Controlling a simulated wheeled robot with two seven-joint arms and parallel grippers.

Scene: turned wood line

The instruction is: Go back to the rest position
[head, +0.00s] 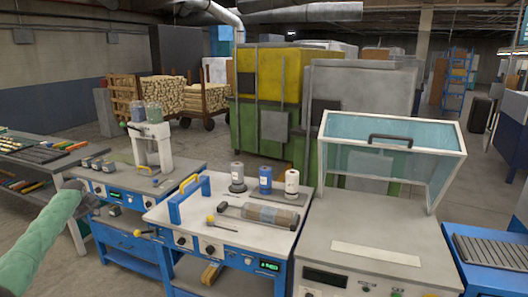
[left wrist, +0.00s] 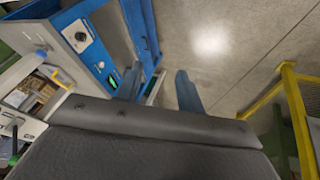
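My left arm, in a green sleeve, comes in at the left of the head view. My left gripper (head: 82,191) shows small at its end, in front of the left blue bench. In the left wrist view the two blue fingers of my left gripper (left wrist: 157,72) stand apart with bare grey floor and bench side beyond them. Nothing shows between them. My right gripper is in neither view.
A blue bench (head: 125,228) with a white press (head: 152,148) stands at the left. The middle bench (head: 190,228) holds bottles and a roller tool. A machine with a tilted clear lid (head: 390,145) stands at the right. A yellow rail (left wrist: 298,115) shows in the left wrist view.

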